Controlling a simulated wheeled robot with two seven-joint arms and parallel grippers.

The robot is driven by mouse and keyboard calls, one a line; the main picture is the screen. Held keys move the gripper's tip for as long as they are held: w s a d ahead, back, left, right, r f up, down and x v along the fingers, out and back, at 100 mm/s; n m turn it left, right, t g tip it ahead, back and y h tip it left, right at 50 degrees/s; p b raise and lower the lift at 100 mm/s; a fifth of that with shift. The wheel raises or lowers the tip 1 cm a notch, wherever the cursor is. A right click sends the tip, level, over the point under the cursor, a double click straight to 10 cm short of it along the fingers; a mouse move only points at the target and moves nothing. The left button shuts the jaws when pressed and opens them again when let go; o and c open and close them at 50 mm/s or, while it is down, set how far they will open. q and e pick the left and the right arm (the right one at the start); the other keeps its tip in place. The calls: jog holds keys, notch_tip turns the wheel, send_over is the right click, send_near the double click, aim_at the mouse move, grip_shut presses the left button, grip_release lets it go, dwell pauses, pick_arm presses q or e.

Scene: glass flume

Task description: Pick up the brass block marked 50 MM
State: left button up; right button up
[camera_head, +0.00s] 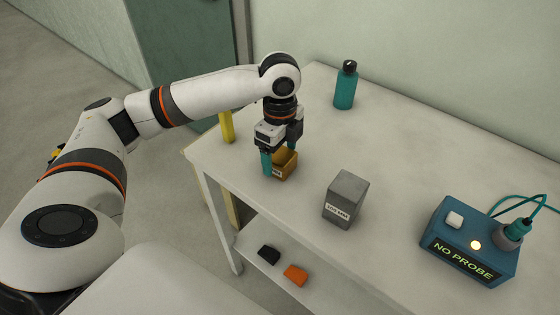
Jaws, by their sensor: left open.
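The brass block (287,170) stands on the white table near its left edge. A white label shows low on its front, partly hidden by a finger, and I cannot read the full marking. My left gripper (279,159) points down at the block from above and is open. My right gripper is out of view.
A grey block (346,196) with a white label stands to the right. A teal bottle (345,88) stands behind. A blue box (470,243) reading NO PROBE, with a teal cable, is at the right. A black piece (268,254) and an orange piece (295,274) lie on the lower shelf.

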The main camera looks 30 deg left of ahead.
pick_arm(q)
jog(key=shift+f, duration=0.75)
jog(key=shift+w+r, duration=0.1)
grip_shut()
